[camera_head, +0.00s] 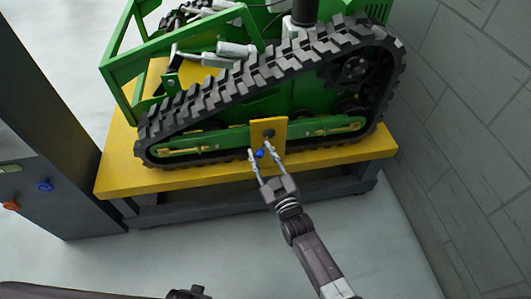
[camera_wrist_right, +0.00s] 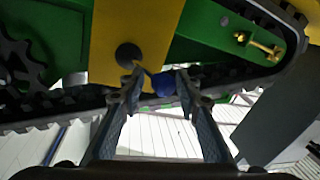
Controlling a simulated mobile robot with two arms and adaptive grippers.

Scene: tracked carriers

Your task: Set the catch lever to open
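The catch lever has a blue knob (camera_head: 261,154) at the end of a thin stem. Its dark round pivot (camera_wrist_right: 128,54) sits on a yellow plate (camera_head: 268,127) on the side of the green tracked carrier. In the right wrist view, the stem runs from the pivot down and right to the blue knob (camera_wrist_right: 164,86). My right gripper (camera_head: 264,158) is open, with its two fingertips on either side of the knob. The right finger looks very close to the knob; I cannot tell if it touches. My left gripper is not clearly in view.
The carrier's black track (camera_head: 250,80) surrounds the plate. It stands on a yellow-topped bench (camera_head: 120,178). A grey cabinet with a blue button (camera_head: 45,185) and an orange button (camera_head: 11,206) stands at left. A grey block wall (camera_head: 470,110) rises at right. The floor in front is clear.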

